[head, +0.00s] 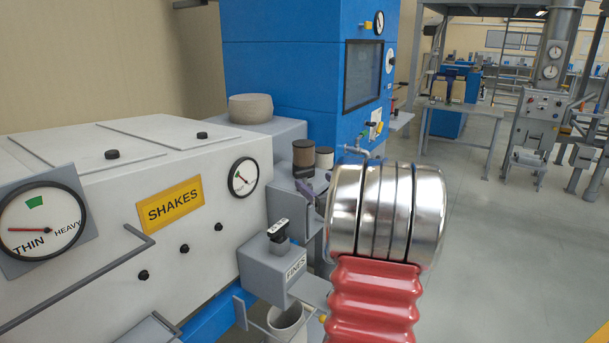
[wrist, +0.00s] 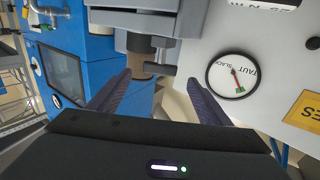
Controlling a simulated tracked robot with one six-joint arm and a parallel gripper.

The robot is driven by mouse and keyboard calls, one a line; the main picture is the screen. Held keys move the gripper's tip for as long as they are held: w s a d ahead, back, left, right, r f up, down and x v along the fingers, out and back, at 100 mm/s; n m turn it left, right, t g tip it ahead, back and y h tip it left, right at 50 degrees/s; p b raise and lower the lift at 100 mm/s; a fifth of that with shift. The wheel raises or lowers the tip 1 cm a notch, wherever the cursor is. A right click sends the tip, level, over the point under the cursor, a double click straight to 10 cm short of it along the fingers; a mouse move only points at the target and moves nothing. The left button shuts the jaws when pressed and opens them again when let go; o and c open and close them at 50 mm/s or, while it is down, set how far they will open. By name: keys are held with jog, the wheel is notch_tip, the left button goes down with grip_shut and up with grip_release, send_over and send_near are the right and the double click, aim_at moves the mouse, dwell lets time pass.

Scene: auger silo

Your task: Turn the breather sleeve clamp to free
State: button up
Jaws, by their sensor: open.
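In the wrist view a brown sleeve (wrist: 143,56) sits under a grey block, with a short dark grey clamp lever (wrist: 160,69) sticking out to the right. My gripper (wrist: 157,84) is open and empty, one dark finger on each side of the lever. I cannot tell how far the lever lies from the fingers; no contact shows. In the head view one dark finger shows left of my silver wrist, which hides the rest of the gripper. A brown cylinder (head: 303,155) stands there just behind it; I cannot tell whether it is the same sleeve.
The white SHAKES cabinet (head: 90,235) fills the left, with a small gauge (head: 243,177) near its right edge. A grey FINES box (head: 291,272) with a black handle (head: 279,233) stands close below my arm. A blue cabinet (head: 280,65) rises behind. Open floor lies right.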

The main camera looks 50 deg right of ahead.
aim_at(306, 174)
jog(key=x, duration=0.7)
jog(key=shift+w+d, duration=0.1)
jog(key=shift+w, duration=0.3)
